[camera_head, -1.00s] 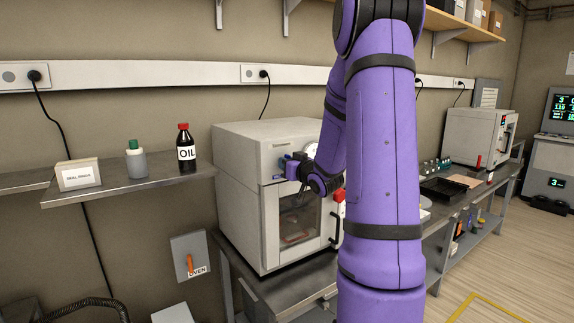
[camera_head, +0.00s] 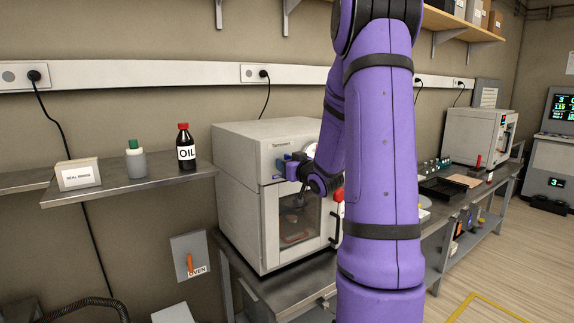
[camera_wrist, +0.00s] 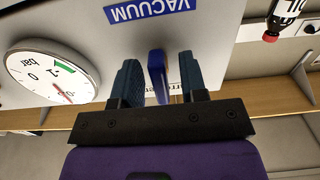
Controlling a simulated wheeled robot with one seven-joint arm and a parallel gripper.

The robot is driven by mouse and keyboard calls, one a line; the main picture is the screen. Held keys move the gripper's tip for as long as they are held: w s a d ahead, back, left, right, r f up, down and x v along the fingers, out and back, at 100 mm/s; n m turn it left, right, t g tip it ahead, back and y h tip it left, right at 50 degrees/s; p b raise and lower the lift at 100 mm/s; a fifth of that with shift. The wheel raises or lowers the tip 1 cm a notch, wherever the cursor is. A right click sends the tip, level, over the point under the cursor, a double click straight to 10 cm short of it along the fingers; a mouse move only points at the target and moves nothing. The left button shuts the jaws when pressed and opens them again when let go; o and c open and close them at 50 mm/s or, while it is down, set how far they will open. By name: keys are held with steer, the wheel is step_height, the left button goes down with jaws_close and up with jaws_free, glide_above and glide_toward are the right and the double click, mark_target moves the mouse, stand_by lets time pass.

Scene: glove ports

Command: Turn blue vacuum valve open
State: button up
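The blue vacuum valve handle (camera_wrist: 157,76) stands out from the pale oven front, below the blue VACUUM label (camera_wrist: 152,9) in the wrist view. My gripper (camera_wrist: 160,80) is open, with one finger on each side of the handle. A narrow gap shows between the handle and each finger, so it is not clamped. In the head view my gripper (camera_head: 291,168) is at the upper front of the oven (camera_head: 236,190), and my arm hides part of that front.
A round pressure gauge (camera_wrist: 52,72) is beside the valve, left in the wrist view. An oil bottle (camera_head: 185,150) stands on the wall shelf (camera_head: 130,187) left of the oven. The oven door has a dark handle (camera_head: 335,228). A lever marked OVEN (camera_head: 190,263) is below the shelf.

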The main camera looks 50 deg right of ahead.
steer(key=v, duration=1)
steer(key=shift+s, duration=0.4)
steer(key=shift+a, duration=0.1)
